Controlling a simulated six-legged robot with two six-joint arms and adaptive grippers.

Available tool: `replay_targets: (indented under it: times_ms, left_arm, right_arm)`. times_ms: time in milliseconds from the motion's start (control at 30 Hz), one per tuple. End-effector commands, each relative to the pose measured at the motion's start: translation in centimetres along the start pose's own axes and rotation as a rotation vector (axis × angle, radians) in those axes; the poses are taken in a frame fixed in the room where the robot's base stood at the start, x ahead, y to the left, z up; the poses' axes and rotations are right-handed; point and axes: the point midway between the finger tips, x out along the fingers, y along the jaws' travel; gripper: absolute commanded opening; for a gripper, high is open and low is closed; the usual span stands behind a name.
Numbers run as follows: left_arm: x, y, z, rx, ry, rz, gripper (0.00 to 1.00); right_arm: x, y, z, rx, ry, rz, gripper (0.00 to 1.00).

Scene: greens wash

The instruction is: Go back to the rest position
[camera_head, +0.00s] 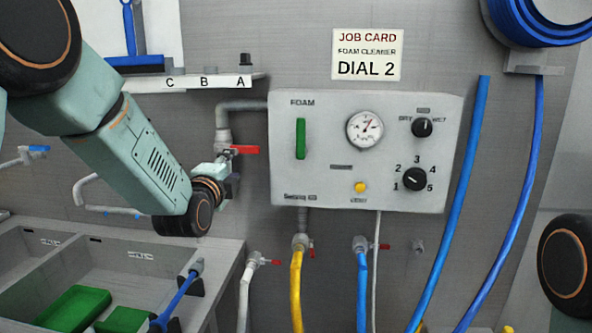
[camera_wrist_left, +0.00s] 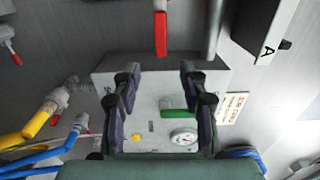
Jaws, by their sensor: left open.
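My left arm comes in from the upper left in the head view. Its gripper (camera_head: 231,181) is mostly hidden behind my wrist, just below the red valve handle (camera_head: 245,150) on the wall pipe. In the left wrist view the two fingers (camera_wrist_left: 158,72) stand apart with nothing between them. The grey foam panel (camera_wrist_left: 135,95) lies beyond them, and the red handle (camera_wrist_left: 160,32) shows past the fingertips, apart from them. My right gripper is out of view; only a dark round joint of my right arm shows at the right edge.
The foam panel (camera_head: 330,190) carries a green lever (camera_head: 300,139), a gauge (camera_head: 365,129) and dials. A shelf (camera_head: 190,84) marked A, B, C is above my wrist. Sink basins (camera_head: 150,262) with green items lie below. Yellow (camera_head: 296,285) and blue (camera_head: 362,290) hoses hang under the panel.

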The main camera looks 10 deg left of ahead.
Motion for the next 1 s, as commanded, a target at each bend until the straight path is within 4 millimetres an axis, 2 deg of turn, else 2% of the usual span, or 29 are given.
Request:
replay_targets:
  times_ms: [167, 267, 367, 500, 667, 800, 867, 1000]
  left_arm:
    - [-0.1, 0.6, -0.1, -0.193, -0.001, 0.024, 0.43]
    - [-1.0, 2.7, -0.3, -0.398, -0.012, 0.090, 0.43]
    - [-2.7, 6.2, -0.7, -0.609, -0.043, 0.182, 0.43]
    - [-6.5, 14.8, -1.3, -0.877, -0.140, 0.358, 0.43]
    - [-11.8, 24.1, -1.8, -1.096, -0.294, 0.537, 0.43]
    - [-17.4, 31.4, -2.1, -1.235, -0.456, 0.674, 0.43]
    - [-20.0, 34.3, -2.2, -1.280, -0.530, 0.728, 0.43]
    - [-26.8, 40.7, -2.3, -1.350, -0.717, 0.850, 0.43]
  right_arm:
    - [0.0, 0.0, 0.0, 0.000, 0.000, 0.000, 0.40]
    - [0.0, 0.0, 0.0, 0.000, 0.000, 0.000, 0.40]
    - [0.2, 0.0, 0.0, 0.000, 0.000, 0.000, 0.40]
    - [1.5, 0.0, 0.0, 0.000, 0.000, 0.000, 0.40]
    - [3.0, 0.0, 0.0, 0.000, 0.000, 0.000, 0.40]
    - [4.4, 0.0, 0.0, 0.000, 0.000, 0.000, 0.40]
    - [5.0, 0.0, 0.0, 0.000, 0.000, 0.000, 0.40]
    - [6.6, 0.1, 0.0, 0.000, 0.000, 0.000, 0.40]
